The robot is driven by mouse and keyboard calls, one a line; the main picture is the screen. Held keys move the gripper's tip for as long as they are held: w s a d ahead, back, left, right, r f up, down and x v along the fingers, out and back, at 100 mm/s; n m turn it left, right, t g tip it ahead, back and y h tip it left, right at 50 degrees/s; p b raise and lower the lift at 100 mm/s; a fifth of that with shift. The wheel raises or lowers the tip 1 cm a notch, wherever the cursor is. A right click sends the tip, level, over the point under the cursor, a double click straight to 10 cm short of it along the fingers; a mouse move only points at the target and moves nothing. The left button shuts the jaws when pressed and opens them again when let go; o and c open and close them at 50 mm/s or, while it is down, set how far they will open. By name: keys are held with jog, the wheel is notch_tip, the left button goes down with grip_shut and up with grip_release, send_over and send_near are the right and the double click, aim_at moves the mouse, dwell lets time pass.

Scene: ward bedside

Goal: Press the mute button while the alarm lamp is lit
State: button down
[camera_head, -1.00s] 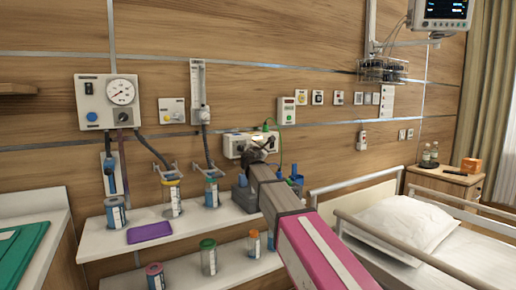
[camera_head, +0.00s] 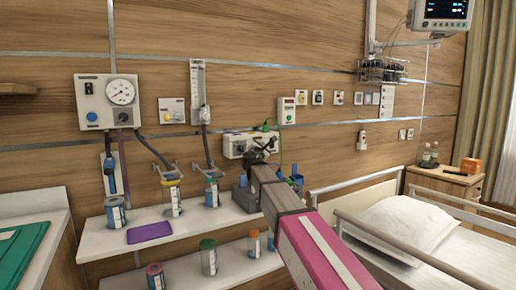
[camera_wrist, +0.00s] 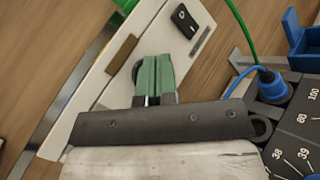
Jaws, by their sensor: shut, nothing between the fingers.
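The white wall unit (camera_head: 231,147) stands past the end of my arm in the head view. In the wrist view its pale face (camera_wrist: 98,100) is tilted and fills the middle. A brown-amber bar (camera_wrist: 121,50) on it looks like the lamp and is unlit. A dark round part (camera_wrist: 136,70) is partly hidden behind my fingers; I cannot tell if it is the mute button. My gripper (camera_wrist: 154,60) is shut and empty, its green fingers together in front of the face. I cannot tell whether they touch it. In the head view my gripper (camera_head: 262,152) is small and partly hidden.
A black rocker switch (camera_wrist: 185,20) and a grey slot are farther along the face. A green cable (camera_wrist: 242,30) and a blue plug (camera_wrist: 273,88) are close on the right. A shelf (camera_head: 180,227) with jars stands left of my arm, a bed (camera_head: 400,230) right.

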jog(key=shift+s+d, duration=0.7)
jog(key=shift+s, duration=0.35)
jog(key=shift+s+d, duration=0.65)
jog(key=shift+s, duration=0.35)
